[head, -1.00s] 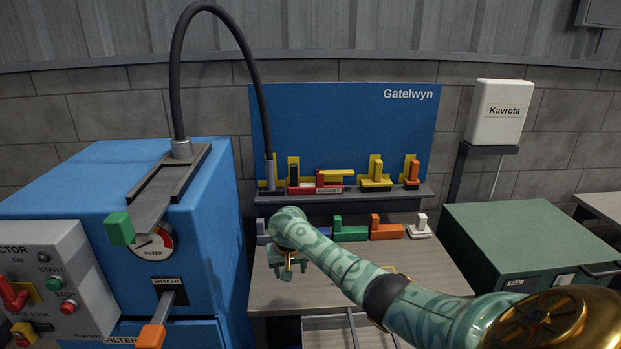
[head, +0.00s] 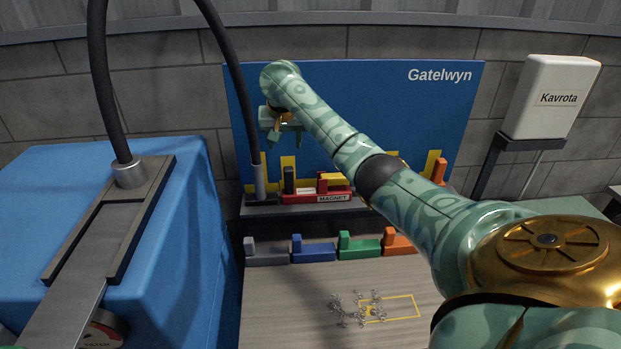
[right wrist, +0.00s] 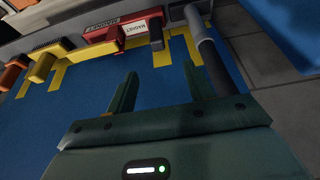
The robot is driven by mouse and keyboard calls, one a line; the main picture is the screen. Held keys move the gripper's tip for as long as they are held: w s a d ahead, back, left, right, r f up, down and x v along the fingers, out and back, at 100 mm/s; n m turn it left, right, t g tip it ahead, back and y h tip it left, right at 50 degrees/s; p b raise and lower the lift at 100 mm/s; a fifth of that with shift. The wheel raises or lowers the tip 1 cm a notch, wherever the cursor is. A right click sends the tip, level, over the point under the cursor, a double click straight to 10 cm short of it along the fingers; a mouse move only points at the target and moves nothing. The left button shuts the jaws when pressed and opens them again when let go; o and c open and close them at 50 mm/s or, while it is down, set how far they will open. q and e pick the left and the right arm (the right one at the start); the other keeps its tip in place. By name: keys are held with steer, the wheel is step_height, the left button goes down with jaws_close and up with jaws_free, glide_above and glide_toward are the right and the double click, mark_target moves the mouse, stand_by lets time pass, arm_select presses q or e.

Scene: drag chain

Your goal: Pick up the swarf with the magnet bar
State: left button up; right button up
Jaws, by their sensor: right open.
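The red magnet bar (head: 300,198), labelled MAGNET, lies on the shelf under the blue board, with a dark upright post at its left and a red and yellow piece on top. It also shows upside down in the right wrist view (right wrist: 128,27). The swarf (head: 352,312) is a loose scatter of small silvery curls on the bench, partly inside a yellow outlined rectangle. My right gripper (head: 281,128) is in front of the blue board, above the magnet bar. Its two fingers (right wrist: 160,72) are apart with nothing between them. My left gripper is out of view.
A grey hose nozzle (head: 260,182) stands just left of the magnet bar, its black hose (head: 232,75) arching up. Grey, blue, green (head: 360,247) and orange blocks line the bench's back. A blue machine (head: 180,250) stands at left.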

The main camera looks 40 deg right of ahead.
mark_target(289, 171)
steer(key=b+x, duration=0.3)
steer(key=x, duration=0.6)
steer(key=shift+f+b, duration=0.25)
steer(key=shift+b, duration=0.1)
steer(key=shift+d+f, duration=0.15)
steer(key=shift+f, duration=0.05)
steer(key=b+x, duration=0.2)
steer(key=x, duration=0.1)
steer(key=b+x, duration=0.1)
steer(key=shift+s+d+f, duration=0.15)
steer(key=shift+s+f, duration=0.1)
steer(key=shift+f, duration=0.1)
steer(key=shift+w+d+f, duration=0.1)
steer(key=shift+w+f, duration=0.05)
steer(key=shift+f, duration=0.1)
steer(key=shift+r, duration=0.15)
steer(key=shift+c, duration=1)
jaws_close()
